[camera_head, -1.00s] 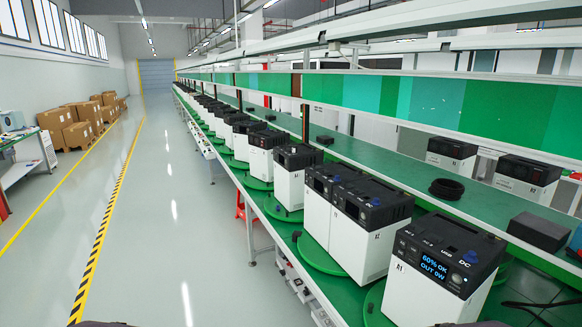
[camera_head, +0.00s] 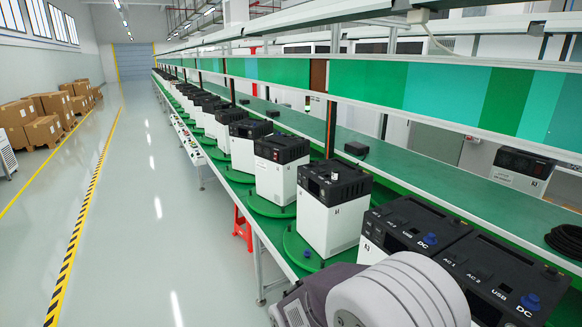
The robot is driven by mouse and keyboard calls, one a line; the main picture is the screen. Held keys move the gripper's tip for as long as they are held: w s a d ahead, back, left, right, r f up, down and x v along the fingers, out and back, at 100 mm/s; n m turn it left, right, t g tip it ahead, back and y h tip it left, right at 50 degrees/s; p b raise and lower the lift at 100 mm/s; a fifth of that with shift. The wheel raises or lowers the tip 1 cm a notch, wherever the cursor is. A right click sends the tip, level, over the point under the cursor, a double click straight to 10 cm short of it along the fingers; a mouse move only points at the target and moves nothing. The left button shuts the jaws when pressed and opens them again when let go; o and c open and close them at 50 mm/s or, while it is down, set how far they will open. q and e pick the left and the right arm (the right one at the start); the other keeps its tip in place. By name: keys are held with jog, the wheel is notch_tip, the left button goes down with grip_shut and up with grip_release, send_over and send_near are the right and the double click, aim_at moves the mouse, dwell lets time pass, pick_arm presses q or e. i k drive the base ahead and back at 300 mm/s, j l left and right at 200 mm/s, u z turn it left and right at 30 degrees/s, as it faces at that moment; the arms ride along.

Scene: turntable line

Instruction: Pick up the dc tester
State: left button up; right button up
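I cannot pick out a dc tester for certain in the head view. Two black-topped white power units at the lower right, a nearer one (camera_head: 505,262) and one behind it (camera_head: 402,222), have AC, USB and DC lettering on top. A blue round piece sits by the DC mark on the nearer one (camera_head: 530,301) and another on the one behind (camera_head: 430,239). A grey and white link of one of my arms (camera_head: 395,292) covers part of these units at the bottom. No fingers of either gripper show.
A long line of similar units stands on green round turntables (camera_head: 310,252) along the bench. A green shelf (camera_head: 425,172) runs behind, with a black coil (camera_head: 567,240) at right. A red stool (camera_head: 242,230) stands under the bench. The aisle floor (camera_head: 140,220) is clear.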

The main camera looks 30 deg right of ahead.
aim_at(336, 172)
jog(key=i+z, duration=0.35)
jog(key=i, duration=0.15)
jog(key=i+j+z, duration=0.2)
jog(key=i+z, duration=0.2)
jog(key=i+j+z, duration=0.35)
jog(key=i, duration=0.15)
